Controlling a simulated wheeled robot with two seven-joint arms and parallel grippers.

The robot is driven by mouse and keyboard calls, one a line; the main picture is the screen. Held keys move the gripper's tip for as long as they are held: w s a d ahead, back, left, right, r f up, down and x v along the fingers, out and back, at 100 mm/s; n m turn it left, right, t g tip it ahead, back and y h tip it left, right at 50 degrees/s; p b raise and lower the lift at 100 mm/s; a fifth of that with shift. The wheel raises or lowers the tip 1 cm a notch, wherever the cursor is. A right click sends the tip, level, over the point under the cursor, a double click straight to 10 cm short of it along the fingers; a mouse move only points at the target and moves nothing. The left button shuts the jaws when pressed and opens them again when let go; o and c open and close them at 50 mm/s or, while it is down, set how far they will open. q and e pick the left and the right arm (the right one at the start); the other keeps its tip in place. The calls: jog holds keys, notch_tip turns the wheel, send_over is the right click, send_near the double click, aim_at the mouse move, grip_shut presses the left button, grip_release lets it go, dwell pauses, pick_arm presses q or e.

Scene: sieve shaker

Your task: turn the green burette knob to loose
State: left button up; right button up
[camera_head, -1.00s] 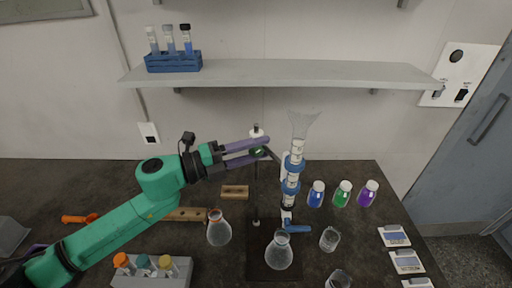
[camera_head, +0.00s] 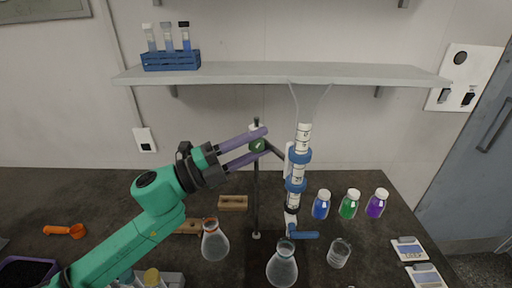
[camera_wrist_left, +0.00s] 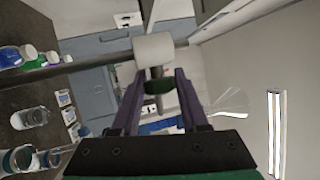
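The green burette knob (camera_head: 257,146) sits on the clamp at the top of the stand rod (camera_head: 256,190). My left gripper (camera_head: 265,141) reaches it from the left, with one purple finger above it and one below. In the left wrist view, the green knob (camera_wrist_left: 158,86) lies between the two finger tips (camera_wrist_left: 161,76) in front of a white clamp block (camera_wrist_left: 154,48). The fingers look spread around it, not clearly touching. The burette (camera_head: 297,172), with blue bands and a clear funnel top, stands upright right of the rod. My right gripper is not in view.
Flasks (camera_head: 282,264) and a beaker (camera_head: 339,253) stand below the burette. Blue, green and purple bottles (camera_head: 349,204) stand to its right. A shelf (camera_head: 270,74) with a blue tube rack (camera_head: 171,60) runs behind, above the gripper.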

pick_arm(q)
jog(key=o, duration=0.3)
jog(key=shift+o, duration=0.2)
jog(key=b+v, duration=0.8)
jog(key=v, duration=0.6)
jog(key=shift+a+b, duration=0.2)
jog(key=shift+b, duration=0.15)
jog(key=shift+s, duration=0.1)
